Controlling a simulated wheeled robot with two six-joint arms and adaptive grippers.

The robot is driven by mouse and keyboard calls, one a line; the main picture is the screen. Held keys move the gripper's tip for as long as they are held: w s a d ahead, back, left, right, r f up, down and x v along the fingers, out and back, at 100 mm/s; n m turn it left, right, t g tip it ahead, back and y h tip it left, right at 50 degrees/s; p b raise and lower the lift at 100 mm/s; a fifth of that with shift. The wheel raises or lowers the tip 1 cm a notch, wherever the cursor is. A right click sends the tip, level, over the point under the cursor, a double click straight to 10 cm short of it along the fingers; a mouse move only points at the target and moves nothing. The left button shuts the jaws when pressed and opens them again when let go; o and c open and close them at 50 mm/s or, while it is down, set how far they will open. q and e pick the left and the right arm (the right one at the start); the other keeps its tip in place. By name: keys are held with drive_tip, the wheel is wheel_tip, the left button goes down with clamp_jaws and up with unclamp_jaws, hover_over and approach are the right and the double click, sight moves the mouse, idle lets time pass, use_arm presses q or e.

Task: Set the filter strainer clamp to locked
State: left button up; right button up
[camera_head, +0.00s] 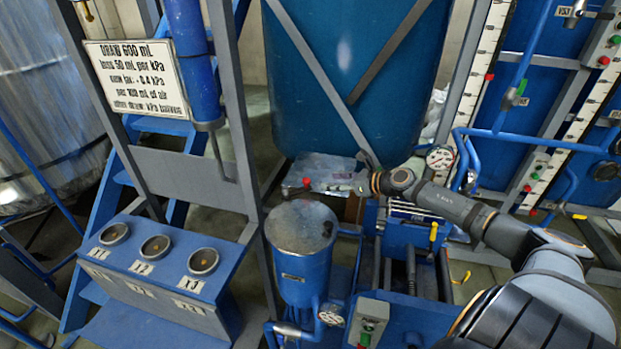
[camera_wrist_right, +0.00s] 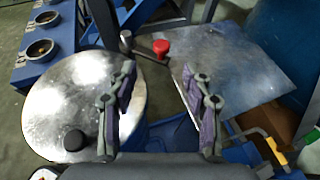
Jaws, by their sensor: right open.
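The filter strainer (camera_head: 300,270) is a blue cylinder with a round metal lid (camera_head: 298,226), low in the middle of the head view. The lid (camera_wrist_right: 70,92) fills the left of the right wrist view. A black knob (camera_wrist_right: 75,140) sits near its rim. A red-knobbed handle (camera_wrist_right: 160,47) shows beyond my fingertips; its red knob (camera_head: 307,183) is above and behind the lid in the head view. I cannot tell which of these is the clamp. My right gripper (camera_wrist_right: 160,85) is open and empty, beside the lid and short of the red knob. My left gripper is not in view.
A flat metal plate (camera_wrist_right: 235,75) lies beyond the right finger. A large blue tank (camera_head: 355,80) stands behind. A blue stand with several round ports (camera_head: 155,247) and a grey upright frame (camera_head: 235,120) are left. A small control box (camera_head: 368,322) is in front.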

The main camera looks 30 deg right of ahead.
sight(308, 180)
drive_tip(key=b+x, duration=0.6)
drive_tip(key=x, duration=0.1)
drive_tip(key=shift+w+f, duration=0.3)
drive_tip(key=shift+b+x, duration=0.5)
drive_tip(key=shift+x, duration=0.5)
drive_tip(key=shift+w+a+f, duration=0.1)
drive_tip(key=shift+w+f, duration=0.05)
drive_tip(key=shift+w, duration=0.15)
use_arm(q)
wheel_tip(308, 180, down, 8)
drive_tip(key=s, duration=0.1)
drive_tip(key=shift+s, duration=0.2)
use_arm(e)
clamp_jaws()
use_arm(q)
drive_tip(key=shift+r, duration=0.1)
